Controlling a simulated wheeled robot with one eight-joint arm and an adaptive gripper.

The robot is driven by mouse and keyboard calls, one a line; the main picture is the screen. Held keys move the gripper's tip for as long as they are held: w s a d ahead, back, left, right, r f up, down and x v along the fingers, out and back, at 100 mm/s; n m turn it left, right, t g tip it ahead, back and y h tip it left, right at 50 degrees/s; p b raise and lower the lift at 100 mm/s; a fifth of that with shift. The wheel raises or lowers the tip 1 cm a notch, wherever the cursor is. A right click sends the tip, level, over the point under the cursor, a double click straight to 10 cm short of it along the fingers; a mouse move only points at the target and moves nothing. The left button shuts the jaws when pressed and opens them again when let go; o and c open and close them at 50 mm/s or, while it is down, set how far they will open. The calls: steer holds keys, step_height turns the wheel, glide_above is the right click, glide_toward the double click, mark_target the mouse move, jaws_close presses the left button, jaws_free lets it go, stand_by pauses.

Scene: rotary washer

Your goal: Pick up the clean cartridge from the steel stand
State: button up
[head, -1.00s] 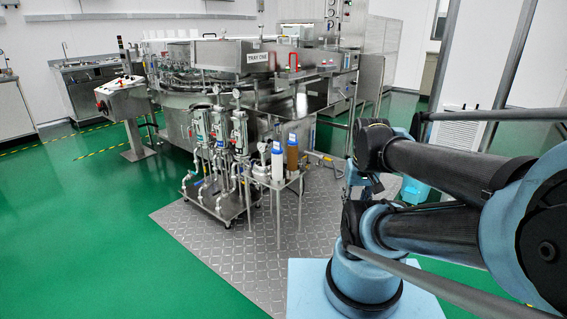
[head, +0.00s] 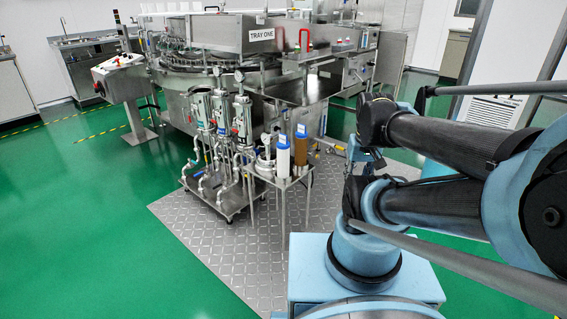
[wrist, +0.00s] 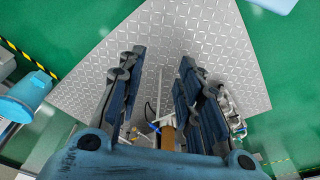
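A white cartridge (head: 283,156) with a blue top stands upright on the small steel stand (head: 284,182) in the head view. A brown cartridge (head: 301,156) with a blue label stands just to its right. In the wrist view my gripper (wrist: 157,62) is open, its two fingers apart with nothing between the tips. The brown cartridge shows low between the fingers, near the palm (wrist: 167,138). I cannot make out the white cartridge there. In the head view my arm is to the right of the stand, apart from it, and the fingers are mostly hidden.
A wheeled pump skid (head: 220,150) with pipes stands left of the stand. The rotary washer (head: 200,75) is behind, with a TRAY ONE box. Tread-plate floor (head: 255,245) in front is clear. A control panel (head: 118,72) stands at left.

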steer(key=w+a+r+n+y, duration=0.1)
steer(key=w+a+r+n, duration=0.1)
steer(key=w+a+r, duration=0.45)
steer(key=w+a+r+n+y, duration=0.1)
steer(key=w+r+n, duration=0.2)
steer(key=w, duration=0.7)
steer(key=n+y, duration=0.1)
steer(key=n, duration=0.4)
glide_above(283, 136)
steer(key=d, duration=0.1)
steer(key=shift+t, duration=0.3)
steer(key=f, duration=1)
steer(key=shift+s+d, duration=0.15)
steer(key=shift+s, duration=0.1)
steer(key=shift+x, duration=3)
steer(key=shift+s+d, duration=0.1)
steer(key=shift+s, duration=0.05)
steer(key=shift+c, duration=0.6)
jaws_close()
